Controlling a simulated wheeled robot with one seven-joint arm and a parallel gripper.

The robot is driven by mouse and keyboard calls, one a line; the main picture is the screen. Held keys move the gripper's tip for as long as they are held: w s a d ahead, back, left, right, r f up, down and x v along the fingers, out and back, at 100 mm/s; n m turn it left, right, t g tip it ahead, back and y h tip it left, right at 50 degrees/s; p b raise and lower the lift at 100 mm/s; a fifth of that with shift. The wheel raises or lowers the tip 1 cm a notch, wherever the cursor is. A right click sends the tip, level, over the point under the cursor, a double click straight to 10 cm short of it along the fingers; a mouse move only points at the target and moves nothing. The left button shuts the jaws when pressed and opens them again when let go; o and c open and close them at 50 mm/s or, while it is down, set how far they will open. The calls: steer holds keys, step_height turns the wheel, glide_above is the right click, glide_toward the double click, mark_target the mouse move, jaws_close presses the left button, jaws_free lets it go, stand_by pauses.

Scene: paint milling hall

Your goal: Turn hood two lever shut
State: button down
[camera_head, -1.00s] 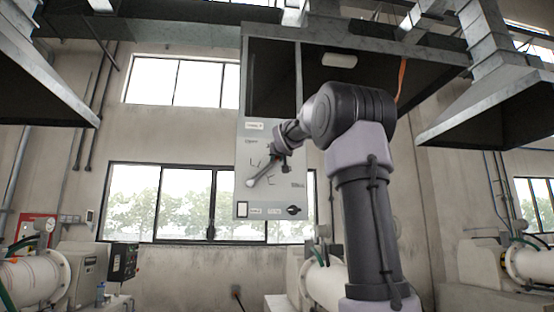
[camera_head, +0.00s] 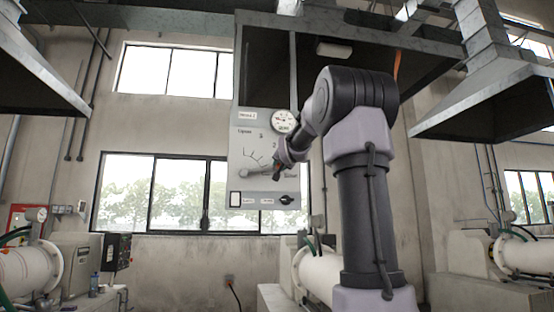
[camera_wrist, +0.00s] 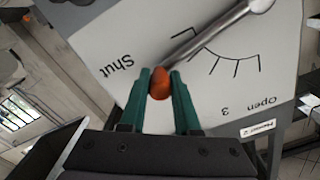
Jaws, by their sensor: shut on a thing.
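The hood two lever (camera_head: 257,173) is a grey metal arm on the pale control panel (camera_head: 240,152). It runs from a round pivot at the panel's lower left, rising slightly to the right. In the wrist view the lever (camera_wrist: 212,33) ends in an orange knob (camera_wrist: 160,84). My gripper (camera_wrist: 161,78) has its green fingers closed on either side of that knob. In the head view my gripper (camera_head: 279,170) is at the lever's right end. The printed "Shut" mark (camera_wrist: 117,65) lies close to the knob; "Open" (camera_wrist: 262,104) is farther off, across the scale marks.
A round gauge (camera_head: 283,121) sits at the panel's upper right, and a dark knob (camera_head: 286,199) at its lower right. The hood (camera_head: 345,60) overhangs the panel. White mills (camera_head: 25,268) stand below on the left, with more on the right.

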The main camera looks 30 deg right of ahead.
steer(key=shift+d+f+m, duration=0.1)
steer(key=shift+f+m, duration=1.3)
steer(key=shift+f, duration=0.35)
steer(key=c, duration=0.6)
jaws_free()
steer(key=shift+s, duration=0.1)
steer(key=v, duration=1)
steer(key=shift+s, duration=0.3)
